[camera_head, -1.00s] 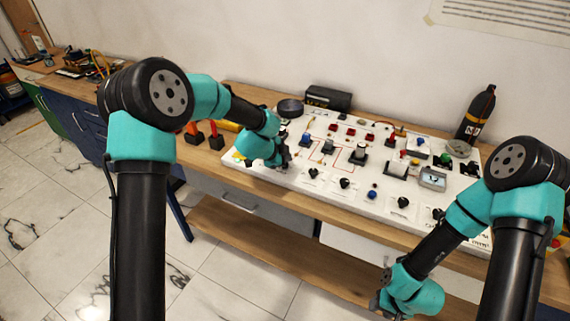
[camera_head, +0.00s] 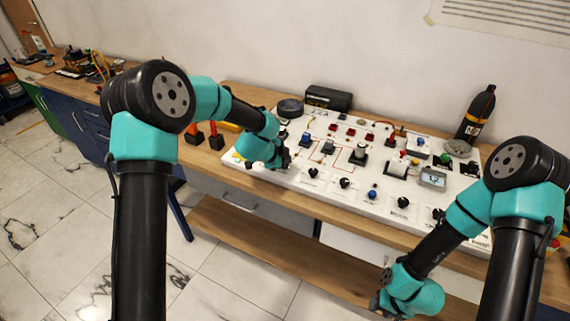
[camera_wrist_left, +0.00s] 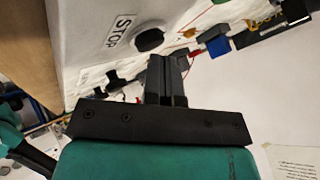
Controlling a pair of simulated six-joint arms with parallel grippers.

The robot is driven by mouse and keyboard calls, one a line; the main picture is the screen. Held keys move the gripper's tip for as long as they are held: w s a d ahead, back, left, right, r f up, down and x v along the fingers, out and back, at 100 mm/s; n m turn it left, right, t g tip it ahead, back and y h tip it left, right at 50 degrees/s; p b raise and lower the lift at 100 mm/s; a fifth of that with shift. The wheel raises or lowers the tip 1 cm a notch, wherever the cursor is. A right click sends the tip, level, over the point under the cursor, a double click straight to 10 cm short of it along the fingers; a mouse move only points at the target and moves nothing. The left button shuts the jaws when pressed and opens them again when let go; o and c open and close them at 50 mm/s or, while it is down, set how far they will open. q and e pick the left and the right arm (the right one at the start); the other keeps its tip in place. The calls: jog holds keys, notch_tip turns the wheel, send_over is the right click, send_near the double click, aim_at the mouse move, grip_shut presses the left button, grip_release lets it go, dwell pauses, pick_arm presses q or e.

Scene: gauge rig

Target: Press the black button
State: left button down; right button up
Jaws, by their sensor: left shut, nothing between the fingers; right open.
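The black button (camera_wrist_left: 149,40) is a round dark cap on the white panel in the left wrist view, beside a label reading STOP (camera_wrist_left: 122,28). My left gripper (camera_wrist_left: 168,60) is shut and empty, with its fingertips close to the button's edge; I cannot tell whether they touch it. In the head view my left gripper (camera_head: 284,159) is low over the left part of the white panel (camera_head: 330,199), and I cannot clearly pick out the button there. My right gripper (camera_head: 378,302) is open, low in front of the bench and away from the panel.
The panel carries several knobs, switches and a small gauge (camera_head: 433,179). A black bottle (camera_head: 477,113) stands behind it at the right, and a dark box (camera_head: 328,98) at the back. Orange-handled items (camera_head: 215,137) lie left of the panel.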

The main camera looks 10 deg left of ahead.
dwell(0.4)
pick_arm(q)
jog(key=shift+r, duration=0.85)
jog(key=shift+r, duration=0.15)
jog(key=shift+r, duration=2.4)
